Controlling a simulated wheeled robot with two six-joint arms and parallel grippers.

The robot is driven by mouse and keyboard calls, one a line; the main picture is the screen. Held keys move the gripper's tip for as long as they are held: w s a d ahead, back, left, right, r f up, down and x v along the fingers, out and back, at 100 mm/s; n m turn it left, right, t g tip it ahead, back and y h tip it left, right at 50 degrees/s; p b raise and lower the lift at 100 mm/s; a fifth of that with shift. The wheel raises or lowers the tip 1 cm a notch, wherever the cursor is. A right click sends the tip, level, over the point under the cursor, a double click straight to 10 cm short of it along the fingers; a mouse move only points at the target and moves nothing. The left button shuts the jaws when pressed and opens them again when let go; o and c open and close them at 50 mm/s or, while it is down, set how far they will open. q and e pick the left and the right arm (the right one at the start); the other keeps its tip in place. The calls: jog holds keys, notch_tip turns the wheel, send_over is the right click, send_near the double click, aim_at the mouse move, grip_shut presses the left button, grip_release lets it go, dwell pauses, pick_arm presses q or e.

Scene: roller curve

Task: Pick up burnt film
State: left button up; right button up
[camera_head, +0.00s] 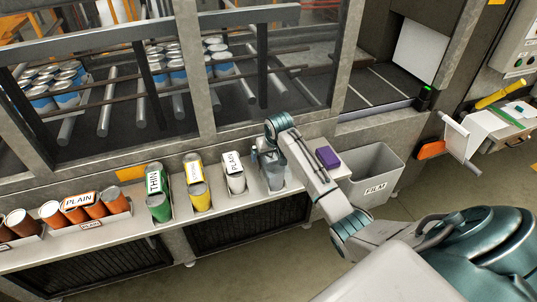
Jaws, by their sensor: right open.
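I cannot pick out a piece of burnt film for sure. A white sheet (464,134) hangs at the right, beside an orange piece, and may be film, but no burn marks can be made out. My right gripper (265,165) is open at the right end of the shelf, pointing down by a grey holder (273,178). The gripper partly hides the holder, and nothing can be seen held. A grey bin (367,192) marked FILM stands right of my right arm. My left gripper is not in view.
On the shelf (222,207) stand a white can (235,182) marked PLAIN, yellow cans (199,196), green cans (159,208) marked THIN and several orange cans (78,214). A purple block (327,157) lies near my right arm. Framed windows (206,95) enclose rollers and cans behind.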

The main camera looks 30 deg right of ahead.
jog(key=shift+w+f, duration=0.15)
jog(key=shift+f, duration=0.5)
jog(key=shift+w+f, duration=0.1)
jog(key=shift+f, duration=0.05)
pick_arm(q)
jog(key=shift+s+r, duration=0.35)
pick_arm(e)
jog(key=c, duration=1.1)
jog(key=shift+o, duration=0.2)
